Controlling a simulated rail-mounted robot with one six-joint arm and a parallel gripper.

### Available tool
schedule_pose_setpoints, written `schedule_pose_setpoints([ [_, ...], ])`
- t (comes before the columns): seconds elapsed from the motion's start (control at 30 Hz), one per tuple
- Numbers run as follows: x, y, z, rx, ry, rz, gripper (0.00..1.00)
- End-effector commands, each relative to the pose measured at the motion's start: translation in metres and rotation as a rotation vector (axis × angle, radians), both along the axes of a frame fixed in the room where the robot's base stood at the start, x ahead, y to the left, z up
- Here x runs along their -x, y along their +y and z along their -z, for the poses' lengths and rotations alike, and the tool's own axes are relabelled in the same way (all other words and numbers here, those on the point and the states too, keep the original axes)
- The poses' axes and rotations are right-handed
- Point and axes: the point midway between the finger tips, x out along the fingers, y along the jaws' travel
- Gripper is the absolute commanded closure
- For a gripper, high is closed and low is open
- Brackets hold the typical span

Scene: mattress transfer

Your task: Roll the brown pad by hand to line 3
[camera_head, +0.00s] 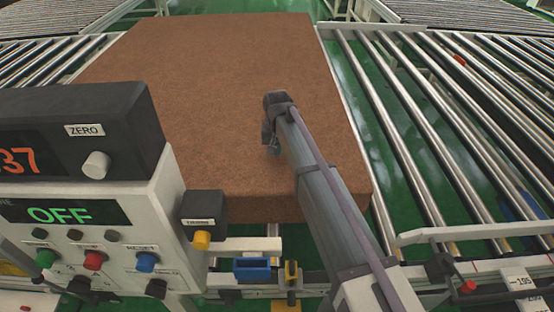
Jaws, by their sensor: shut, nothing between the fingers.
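The brown pad (200,90) is a large, thick slab lying flat in the middle of the head camera view. It rests between roller beds on its left and right, and its near edge is close to the control panel. My arm reaches in from the lower right over the pad. My gripper (270,145) is shut and empty, above or at the pad's right-hand part; I cannot tell whether it touches the surface. No line number 3 is readable in this view.
A roller conveyor (450,130) with bare metal rollers lies to the right, and another (40,62) to the left. A control box (90,210) with a display reading OFF and coloured buttons stands at the near left. A white rail (470,232) runs at the near right.

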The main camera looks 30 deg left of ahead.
Motion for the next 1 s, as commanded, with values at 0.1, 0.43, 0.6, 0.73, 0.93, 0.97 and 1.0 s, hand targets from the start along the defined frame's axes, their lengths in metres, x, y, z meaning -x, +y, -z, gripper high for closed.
schedule_pose_setpoints([
  [0.1,0.0,0.0,0.0,0.0,0.0,0.0,1.0],
  [0.43,0.0,0.0,0.009,0.0,0.0,0.0,1.0],
  [0.6,0.0,0.0,0.014,0.0,0.0,0.0,1.0],
  [0.73,0.0,0.0,0.018,0.0,0.0,0.0,1.0],
  [0.93,0.0,0.0,0.024,0.0,0.0,0.0,1.0],
  [0.97,0.0,0.0,0.025,0.0,0.0,0.0,1.0],
  [1.0,0.0,0.0,0.024,0.0,0.0,0.0,1.0],
])
